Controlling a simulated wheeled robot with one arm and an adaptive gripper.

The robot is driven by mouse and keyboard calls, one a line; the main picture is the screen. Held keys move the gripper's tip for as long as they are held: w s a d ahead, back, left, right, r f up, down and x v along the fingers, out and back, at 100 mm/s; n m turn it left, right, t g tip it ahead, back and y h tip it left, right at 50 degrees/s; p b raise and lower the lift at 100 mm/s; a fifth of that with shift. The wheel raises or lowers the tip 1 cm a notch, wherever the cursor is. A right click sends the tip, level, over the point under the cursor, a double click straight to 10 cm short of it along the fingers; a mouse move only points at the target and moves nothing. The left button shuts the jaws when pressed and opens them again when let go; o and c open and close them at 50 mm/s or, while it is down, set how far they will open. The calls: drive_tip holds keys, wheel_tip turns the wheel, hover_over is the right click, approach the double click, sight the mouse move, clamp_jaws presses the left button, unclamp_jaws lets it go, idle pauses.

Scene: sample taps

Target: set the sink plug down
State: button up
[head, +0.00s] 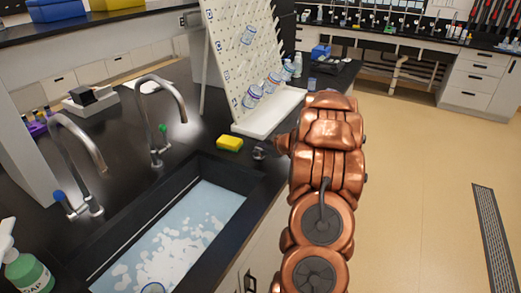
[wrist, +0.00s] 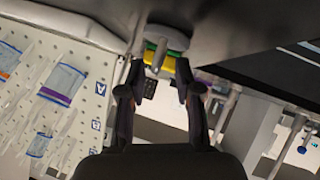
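The sink plug (wrist: 178,37) is a grey disc with a thin grey stem, at the top of the wrist view. It appears to rest on the dark counter. In the head view the plug (head: 259,153) is small and partly covered by my gripper, at the sink's far right corner. My gripper (wrist: 160,68) is open, with its two dark fingertips apart on either side of the stem and a gap to it. In the head view my gripper (head: 272,150) is small and its fingers are hard to make out.
A yellow sponge (head: 230,143) lies just left of the plug. The sink (head: 222,178) holds foamy water. Two curved taps (head: 160,115) stand along its left side. A white peg rack (head: 262,122) with plastic cups stands behind. A soap bottle (head: 27,272) is at lower left.

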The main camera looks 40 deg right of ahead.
drive_tip(key=b+v, duration=0.2)
drive_tip(key=v, duration=1)
drive_tip(key=w+r+m+h, duration=0.1)
drive_tip(key=w+r+h, duration=0.35)
drive_tip(key=r, duration=0.25)
drive_tip(key=s+a+r+m+g+h, duration=0.2)
drive_tip(key=a+r+m+g+h, duration=0.15)
drive_tip(key=a, duration=0.25)
drive_tip(key=s+a+f+g+y, duration=0.2)
drive_tip(key=s+a+f+g, duration=0.1)
drive_tip(key=s+a, duration=0.7)
drive_tip(key=s+a+f+g+y, duration=0.3)
drive_tip(key=s+a, duration=0.7)
drive_tip(key=a, duration=0.5)
drive_tip(key=s+a+f+g+y, duration=0.3)
drive_tip(key=s+a, duration=0.7)
drive_tip(key=a, duration=0.3)
drive_tip(key=shift+s+f+g, duration=0.3)
drive_tip(key=shift+g, duration=0.05)
